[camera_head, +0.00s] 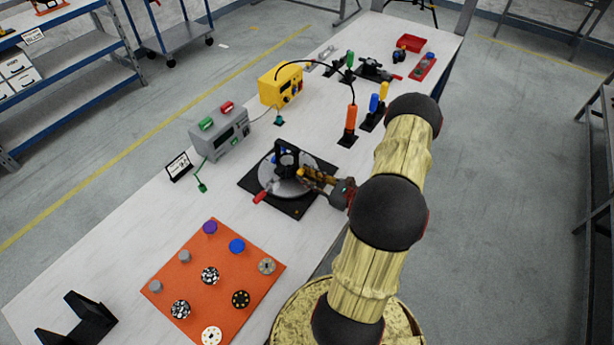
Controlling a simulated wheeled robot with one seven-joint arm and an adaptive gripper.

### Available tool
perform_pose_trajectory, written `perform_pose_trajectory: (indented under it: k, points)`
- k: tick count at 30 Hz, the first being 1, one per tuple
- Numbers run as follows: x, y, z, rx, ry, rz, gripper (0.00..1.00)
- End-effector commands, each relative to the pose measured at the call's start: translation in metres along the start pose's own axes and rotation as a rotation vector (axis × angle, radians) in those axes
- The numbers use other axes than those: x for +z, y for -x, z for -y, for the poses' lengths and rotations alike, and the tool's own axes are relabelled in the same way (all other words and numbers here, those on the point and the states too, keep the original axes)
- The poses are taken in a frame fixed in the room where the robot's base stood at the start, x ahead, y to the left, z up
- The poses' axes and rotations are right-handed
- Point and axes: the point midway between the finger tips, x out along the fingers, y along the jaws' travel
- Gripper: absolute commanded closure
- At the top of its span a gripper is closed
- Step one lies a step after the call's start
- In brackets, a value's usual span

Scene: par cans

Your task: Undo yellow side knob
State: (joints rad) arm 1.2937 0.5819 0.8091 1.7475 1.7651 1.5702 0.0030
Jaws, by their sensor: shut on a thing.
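A fixture with a round silver body (285,186) and a black upright bracket (286,158) sits on a square black mat (249,183) in the middle of the bench. A red-tipped handle (261,197) sticks out at its front left. My gripper (306,176) reaches in from the right and is shut at the fixture's right side. A small yellow spot, apparently the yellow side knob (301,173), shows at the fingertips. The fingers hide most of it, so how far it is turned cannot be told.
An orange board (212,262) with several round knobs lies in front. A grey power unit (219,136) and a yellow one (281,87) stand behind to the left. An orange-handled tool (351,118) and blue and yellow handles (374,103) stand upright behind my gripper.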

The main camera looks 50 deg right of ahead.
Motion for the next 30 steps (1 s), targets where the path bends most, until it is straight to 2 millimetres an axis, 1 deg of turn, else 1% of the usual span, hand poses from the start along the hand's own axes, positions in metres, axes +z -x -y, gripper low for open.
perform_pose_trajectory:
  k: [1,5,14,20,30]
  points:
    - [0.0,0.0,0.0001,0.0,0.0,0.0,0.93]
    - [0.0,0.0,0.0001,0.0,0.0,0.0,1.0]
    - [-0.0004,0.0,0.0002,0.0,0.033,0.0,1.0]
    - [-0.0007,-0.0001,0.0004,0.0,0.138,0.0,1.0]
    - [-0.0013,0.0,-0.0001,-0.001,0.377,0.0,1.0]
